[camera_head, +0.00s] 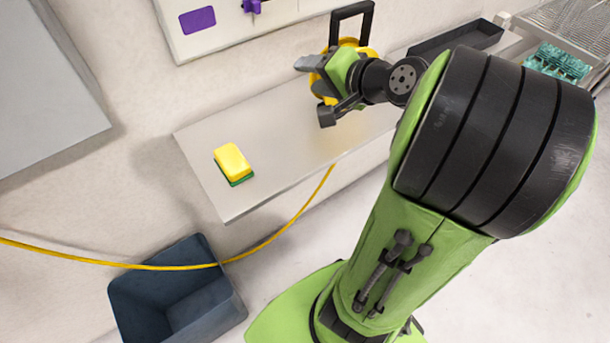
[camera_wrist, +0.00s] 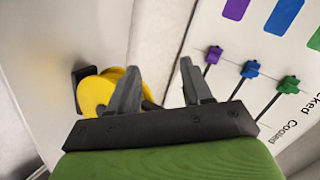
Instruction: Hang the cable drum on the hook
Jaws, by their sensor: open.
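The cable drum (camera_head: 371,50) is yellow with a black angular handle (camera_head: 369,20), at the far end of the shelf by the wall. My gripper (camera_head: 316,90) is in front of it and hides much of it. In the wrist view the drum (camera_wrist: 97,92) lies left of and beyond the left finger, which covers its right edge. My gripper (camera_wrist: 160,78) is open, with no object seen clearly between its fingers. I cannot make out a hook for certain in either view.
A grey shelf (camera_head: 280,120) carries a yellow-green sponge (camera_head: 232,163) and a black tray (camera_head: 455,40). A white board (camera_wrist: 225,55) with coloured pegs is on the wall. A yellow cable (camera_head: 290,222) runs over a dark blue bin (camera_head: 225,305). Teal items (camera_head: 556,62) lie at right.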

